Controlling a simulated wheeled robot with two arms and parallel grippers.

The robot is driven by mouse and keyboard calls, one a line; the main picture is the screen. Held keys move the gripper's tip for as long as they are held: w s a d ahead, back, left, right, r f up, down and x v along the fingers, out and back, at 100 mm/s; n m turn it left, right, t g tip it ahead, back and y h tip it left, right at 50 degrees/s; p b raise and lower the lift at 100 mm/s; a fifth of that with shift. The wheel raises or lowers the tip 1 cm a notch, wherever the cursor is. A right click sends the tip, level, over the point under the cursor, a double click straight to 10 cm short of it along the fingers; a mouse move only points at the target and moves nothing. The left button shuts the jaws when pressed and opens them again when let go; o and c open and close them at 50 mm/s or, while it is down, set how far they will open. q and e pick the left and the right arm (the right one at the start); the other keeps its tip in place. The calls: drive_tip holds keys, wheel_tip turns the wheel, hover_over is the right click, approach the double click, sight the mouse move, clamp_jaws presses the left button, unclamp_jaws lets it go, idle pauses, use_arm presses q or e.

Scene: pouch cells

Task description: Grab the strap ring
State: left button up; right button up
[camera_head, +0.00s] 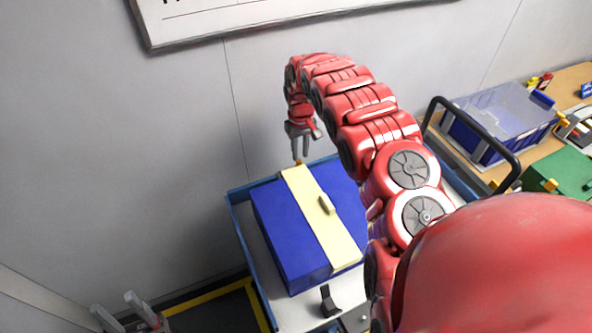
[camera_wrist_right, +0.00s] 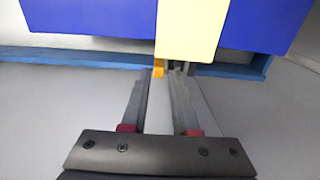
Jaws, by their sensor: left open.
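A blue box (camera_head: 290,243) with a pale yellow strap (camera_head: 312,217) over its lid sits in a blue-rimmed tray. A small orange piece (camera_head: 298,162) shows at the strap's far end; it is too small to tell whether it is a ring. My right gripper (camera_head: 300,158) points down at that far end. In the right wrist view its fingers (camera_wrist_right: 167,75) are apart, with the orange piece (camera_wrist_right: 158,67) by the left fingertip and a grey part beside it below the strap (camera_wrist_right: 190,30). My left gripper (camera_head: 116,304) is open and empty at the lower left, away from the box.
The tray's blue rim (camera_head: 236,225) runs around the box, close to the wall. A black handle bar (camera_head: 480,122) and a blue bin (camera_head: 490,125) stand to the right. A green case (camera_head: 562,165) lies on the bench. My right arm hides the tray's right part.

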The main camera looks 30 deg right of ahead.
sight(299, 161)
drive_tip(key=shift+w+f+p, duration=0.15)
drive_tip(key=shift+f+p, duration=0.2)
drive_tip(key=shift+f, duration=0.2)
drive_tip(key=shift+w+f+p, duration=0.15)
drive_tip(key=shift+f+p, duration=0.15)
drive_tip(key=shift+f, duration=0.2)
drive_tip(key=shift+w+f, duration=0.2)
drive_tip(key=shift+f, duration=0.4)
drive_tip(key=shift+f+p, duration=0.35)
drive_tip(key=shift+f, duration=0.8)
drive_tip(key=shift+d, duration=0.1)
drive_tip(key=shift+c, duration=0.2)
clamp_jaws()
